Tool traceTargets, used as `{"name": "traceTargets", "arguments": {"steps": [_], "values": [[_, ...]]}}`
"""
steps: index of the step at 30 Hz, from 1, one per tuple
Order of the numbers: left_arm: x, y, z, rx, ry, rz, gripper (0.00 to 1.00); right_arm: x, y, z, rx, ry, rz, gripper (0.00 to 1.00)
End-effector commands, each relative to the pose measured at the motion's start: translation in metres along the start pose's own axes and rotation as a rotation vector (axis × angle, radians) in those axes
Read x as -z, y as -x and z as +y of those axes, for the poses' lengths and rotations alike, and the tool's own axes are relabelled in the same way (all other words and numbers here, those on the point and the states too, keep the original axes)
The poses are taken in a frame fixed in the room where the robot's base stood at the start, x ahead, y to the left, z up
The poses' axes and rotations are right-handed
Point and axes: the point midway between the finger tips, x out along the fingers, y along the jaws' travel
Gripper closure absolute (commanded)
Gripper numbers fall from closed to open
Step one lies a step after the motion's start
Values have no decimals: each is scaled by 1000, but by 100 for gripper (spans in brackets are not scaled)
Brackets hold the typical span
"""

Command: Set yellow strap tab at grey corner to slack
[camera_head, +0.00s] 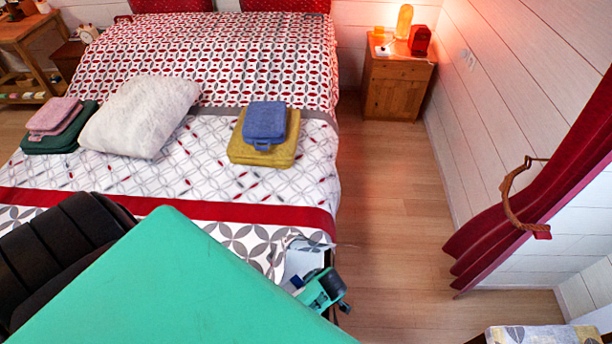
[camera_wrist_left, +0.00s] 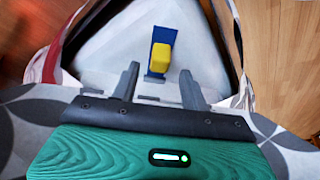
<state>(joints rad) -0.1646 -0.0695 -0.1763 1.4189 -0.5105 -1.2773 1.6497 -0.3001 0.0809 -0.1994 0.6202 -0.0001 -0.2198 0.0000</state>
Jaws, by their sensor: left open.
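In the left wrist view the yellow strap tab (camera_wrist_left: 160,60) sits on a short blue strip (camera_wrist_left: 161,34), over its lower part. The strip lies on the pale grey corner (camera_wrist_left: 110,55) of the bed. My left gripper (camera_wrist_left: 157,74) is open, with one dark finger on each side of the strip's lower end. I cannot tell whether a finger touches the tab. In the head view my left gripper (camera_head: 302,283) is at the bed's near right corner, by the grey corner piece (camera_head: 299,258). There the tab is hidden. My right gripper is not in view.
A wooden nightstand (camera_head: 393,88) stands at the back right. The wood floor (camera_head: 390,210) right of the bed is clear. A red curtain (camera_head: 545,190) hangs beyond.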

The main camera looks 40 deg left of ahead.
Motion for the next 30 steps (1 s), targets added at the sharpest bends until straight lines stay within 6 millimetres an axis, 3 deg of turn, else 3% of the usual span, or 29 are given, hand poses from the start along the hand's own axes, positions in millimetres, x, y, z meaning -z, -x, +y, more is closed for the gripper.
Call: {"name": "traceTargets", "arguments": {"steps": [1,9,23,30], "values": [[-1,-12,0,0,-1,2,55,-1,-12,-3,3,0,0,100],[0,-35,0,0,0,1,55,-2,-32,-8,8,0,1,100],[1,-39,0,0,0,1,55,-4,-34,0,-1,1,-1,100],[0,-39,0,0,0,1,100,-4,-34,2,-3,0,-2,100]]}}
